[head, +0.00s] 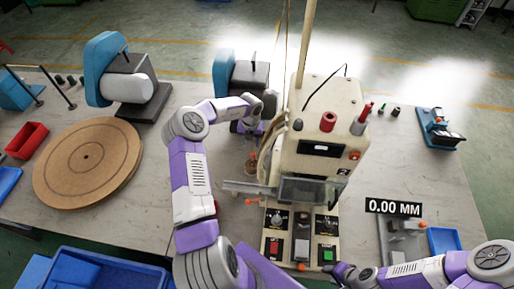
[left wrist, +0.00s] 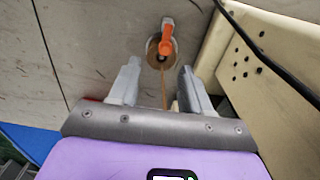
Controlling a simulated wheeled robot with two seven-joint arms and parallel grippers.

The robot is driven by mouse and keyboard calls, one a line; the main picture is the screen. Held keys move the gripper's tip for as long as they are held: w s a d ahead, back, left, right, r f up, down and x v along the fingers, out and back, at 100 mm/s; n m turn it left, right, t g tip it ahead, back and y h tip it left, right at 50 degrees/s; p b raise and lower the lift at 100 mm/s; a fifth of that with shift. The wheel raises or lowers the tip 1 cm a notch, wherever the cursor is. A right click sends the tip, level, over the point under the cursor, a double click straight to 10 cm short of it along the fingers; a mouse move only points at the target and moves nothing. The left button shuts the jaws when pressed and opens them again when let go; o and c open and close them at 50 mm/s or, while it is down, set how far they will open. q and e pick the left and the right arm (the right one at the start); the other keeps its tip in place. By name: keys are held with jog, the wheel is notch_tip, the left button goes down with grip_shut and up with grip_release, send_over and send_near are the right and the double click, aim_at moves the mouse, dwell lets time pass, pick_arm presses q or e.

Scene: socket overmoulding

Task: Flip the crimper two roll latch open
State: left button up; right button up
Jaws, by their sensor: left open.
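An orange latch (left wrist: 167,38) sits on a round brass-coloured roll or disc (left wrist: 153,50), seen from above in the left wrist view. In the head view the small orange latch (head: 252,156) shows beside the beige machine, partly hidden by my arm. My left gripper (left wrist: 158,82) is open and points down toward it, with the latch ahead of and between its two grey fingers, apparently not touching. In the head view my left gripper (head: 250,135) is partly hidden behind its wrist. My right gripper (head: 345,272) is low at the front, its fingers too small to judge.
The beige machine (head: 325,105) stands close right of my left gripper; its side (left wrist: 265,75) and a black cable lie near the right finger. A blue-and-black machine (head: 228,72) stands just behind. A round wooden board (head: 88,165) lies left. A control panel (head: 300,235) is in front.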

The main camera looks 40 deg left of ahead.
aim_at(253, 153)
pick_arm(q)
jog(key=f, duration=0.8)
jog(key=shift+w+d, duration=0.1)
jog(key=shift+d, duration=0.3)
grip_shut()
